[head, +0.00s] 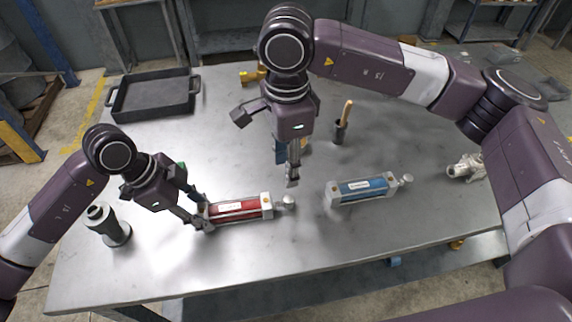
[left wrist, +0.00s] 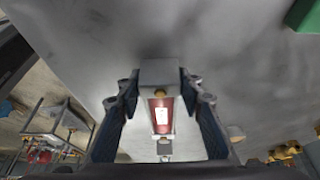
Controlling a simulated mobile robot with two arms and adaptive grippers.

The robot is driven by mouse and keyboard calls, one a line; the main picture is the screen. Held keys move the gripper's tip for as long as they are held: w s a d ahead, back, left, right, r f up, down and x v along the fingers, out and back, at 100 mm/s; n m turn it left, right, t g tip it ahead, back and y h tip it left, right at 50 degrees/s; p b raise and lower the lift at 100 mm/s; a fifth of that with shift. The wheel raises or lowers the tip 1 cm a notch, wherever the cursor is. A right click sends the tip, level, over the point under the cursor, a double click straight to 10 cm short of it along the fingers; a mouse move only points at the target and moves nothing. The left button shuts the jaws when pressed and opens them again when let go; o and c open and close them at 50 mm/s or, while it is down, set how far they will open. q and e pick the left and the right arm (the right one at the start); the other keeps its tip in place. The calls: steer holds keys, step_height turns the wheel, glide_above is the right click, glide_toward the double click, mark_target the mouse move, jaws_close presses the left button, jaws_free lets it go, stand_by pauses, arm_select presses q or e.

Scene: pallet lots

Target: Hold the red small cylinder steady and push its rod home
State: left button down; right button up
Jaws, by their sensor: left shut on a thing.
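The red small cylinder (head: 238,209) lies on the metal table with pale end blocks. Its short rod (head: 289,201) sticks out of the right end with a round knob. My left gripper (head: 201,212) is shut on the left end block. In the left wrist view the red cylinder (left wrist: 161,112) shows between the two fingers, which press on the near end block (left wrist: 159,73). My right gripper (head: 292,178) points down above the rod knob, apart from it. Its fingers overlap in this view, so their opening is unclear.
A blue cylinder (head: 362,189) with its own rod lies to the right. A black tray (head: 154,96) stands at the back left, a dark cup with a yellow-handled tool (head: 341,130) behind. A grey round-based post (head: 107,225) stands at left. The front middle is clear.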

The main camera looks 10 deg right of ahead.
arm_select(q)
steer(key=c, duration=1.2)
jaws_free()
steer(key=shift+c, duration=0.2)
